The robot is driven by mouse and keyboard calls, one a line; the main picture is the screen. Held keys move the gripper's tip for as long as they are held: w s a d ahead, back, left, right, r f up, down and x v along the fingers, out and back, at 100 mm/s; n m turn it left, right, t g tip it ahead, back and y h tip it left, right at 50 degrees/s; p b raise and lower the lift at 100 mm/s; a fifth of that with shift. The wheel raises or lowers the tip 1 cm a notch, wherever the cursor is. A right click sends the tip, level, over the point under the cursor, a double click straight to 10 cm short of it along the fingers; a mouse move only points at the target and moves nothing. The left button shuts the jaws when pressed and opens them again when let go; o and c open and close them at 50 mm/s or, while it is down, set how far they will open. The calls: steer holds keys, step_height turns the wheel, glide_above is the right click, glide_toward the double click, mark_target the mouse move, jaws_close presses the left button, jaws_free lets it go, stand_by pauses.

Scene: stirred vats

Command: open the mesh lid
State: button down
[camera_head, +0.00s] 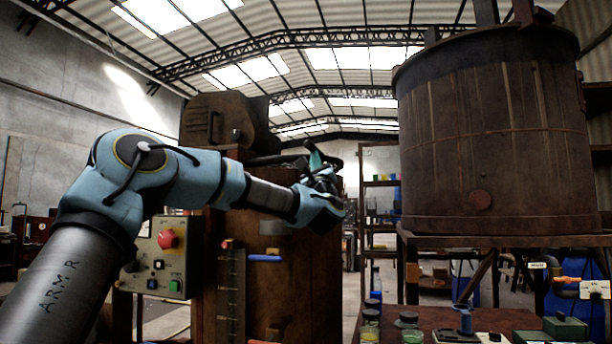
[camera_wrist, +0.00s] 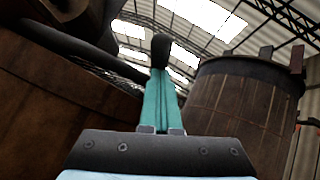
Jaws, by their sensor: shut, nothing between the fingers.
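My gripper (camera_head: 316,160) is raised beside the top of the brown vat (camera_head: 285,290), partly hidden by my own wrist. In the wrist view my gripper (camera_wrist: 161,50) has its teal fingers together, dark at the tips, with nothing held. The vat's brown wall (camera_wrist: 60,95) fills the left of that view, with a thick dark bar along its top. A thin dark, speckled strip (camera_wrist: 115,72) beyond the bar may be the mesh lid, seen nearly edge-on. I cannot tell whether it is raised. The fingertips look apart from it.
A large wooden tub (camera_head: 495,130) stands on a frame at right. A control box (camera_head: 160,255) with a red button is at left, below my arm. A rusty housing (camera_head: 222,120) rises behind the vat. Jars (camera_head: 410,325) stand on a bench at lower right.

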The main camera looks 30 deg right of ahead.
steer(key=r+n+y, duration=0.2)
steer(key=r+n, duration=0.1)
steer(key=w+a+r+n+y+b, duration=0.1)
steer(key=r+n+y, duration=0.2)
steer(key=r+n+y+b, duration=0.1)
steer(key=r+n+y, duration=0.1)
steer(key=r+n, duration=0.1)
steer(key=shift+w+a+r+g+y, duration=0.15)
steer(key=shift+w+a+g+y, duration=0.15)
steer(key=shift+a+g+y, duration=0.1)
steer(key=w+a+r+n+g+y+p, duration=0.3)
steer(key=w+a+r+n+g+p, duration=0.1)
steer(key=w+a+r+n+p, duration=0.2)
steer(key=shift+w+a+r+n+p, duration=0.45)
steer(key=shift+a+r, duration=0.2)
steer(key=shift+r, duration=0.7)
